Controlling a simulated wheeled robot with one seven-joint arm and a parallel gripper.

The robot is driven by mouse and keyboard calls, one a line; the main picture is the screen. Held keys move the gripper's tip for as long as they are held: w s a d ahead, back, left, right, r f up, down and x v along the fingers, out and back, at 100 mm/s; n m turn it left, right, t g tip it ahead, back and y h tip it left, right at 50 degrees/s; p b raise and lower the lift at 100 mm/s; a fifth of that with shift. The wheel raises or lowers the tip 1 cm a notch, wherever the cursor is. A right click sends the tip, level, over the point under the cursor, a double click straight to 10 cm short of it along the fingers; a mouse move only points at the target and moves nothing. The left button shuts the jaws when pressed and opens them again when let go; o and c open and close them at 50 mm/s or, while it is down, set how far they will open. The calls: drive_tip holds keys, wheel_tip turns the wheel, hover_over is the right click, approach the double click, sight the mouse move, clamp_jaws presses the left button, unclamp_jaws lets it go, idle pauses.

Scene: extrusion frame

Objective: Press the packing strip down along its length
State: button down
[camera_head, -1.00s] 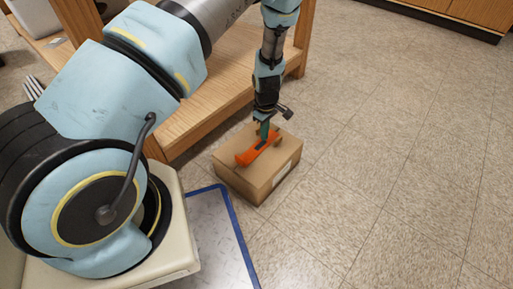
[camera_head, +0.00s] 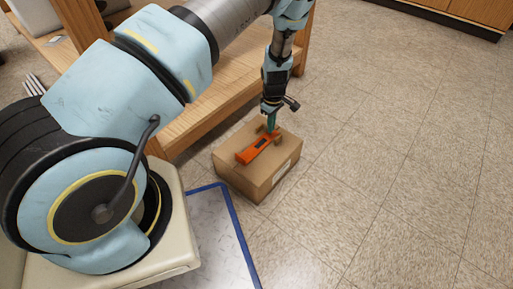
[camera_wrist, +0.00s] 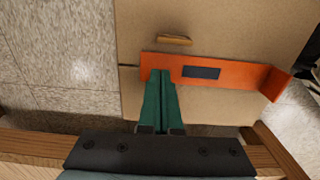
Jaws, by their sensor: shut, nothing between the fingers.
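An orange strip (camera_head: 258,149) with a dark rectangular patch lies on top of a cardboard box (camera_head: 262,185). It is the only clear strip-like thing on the box. In the wrist view the orange strip (camera_wrist: 235,75) runs left to right, and its right end is bent at an angle. My gripper (camera_head: 270,130) points down at the strip's far end. In the wrist view my gripper's green fingers (camera_wrist: 160,73) are together and empty, and their tips overlap the strip's left end. I cannot tell whether they touch it.
A small tan piece (camera_wrist: 174,40) lies on the box beside the strip. The box stands on the tiled floor (camera_head: 400,150) by a wooden bench (camera_head: 210,112). A blue-edged mat (camera_head: 212,235) lies in front. The floor to the right is clear.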

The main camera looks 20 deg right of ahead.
sight(250, 153)
drive_tip(key=shift+f, duration=0.9)
idle(1.1)
drive_tip(key=shift+r, duration=0.15)
drive_tip(key=shift+r+p, duration=0.55)
drive_tip(key=shift+r, duration=0.2)
drive_tip(key=shift+a, duration=0.1)
drive_tip(key=shift+s+a+p, duration=0.3)
drive_tip(key=shift+s+a, duration=0.1)
drive_tip(key=shift+a, duration=0.3)
drive_tip(key=shift+s+a+p, duration=0.25)
drive_tip(key=shift+s+a, duration=0.2)
drive_tip(key=shift+a, duration=0.3)
drive_tip(key=shift+s+a+p, duration=0.3)
drive_tip(key=shift+s+a, duration=0.1)
drive_tip(key=shift+a, duration=0.3)
drive_tip(key=shift+s+a+p, duration=0.15)
drive_tip(key=shift+s+a, duration=0.4)
drive_tip(key=shift+a, duration=0.45)
drive_tip(key=shift+s+a+p, duration=0.1)
drive_tip(key=shift+s+a, duration=0.5)
drive_tip(key=shift+a, duration=0.4)
drive_tip(key=shift+s+a+p, duration=0.15)
drive_tip(key=shift+s+a, duration=0.4)
drive_tip(key=shift+a, duration=0.45)
drive_tip(key=shift+f+b, duration=0.35)
drive_tip(key=shift+f, duration=0.5)
drive_tip(key=shift+r, duration=0.1)
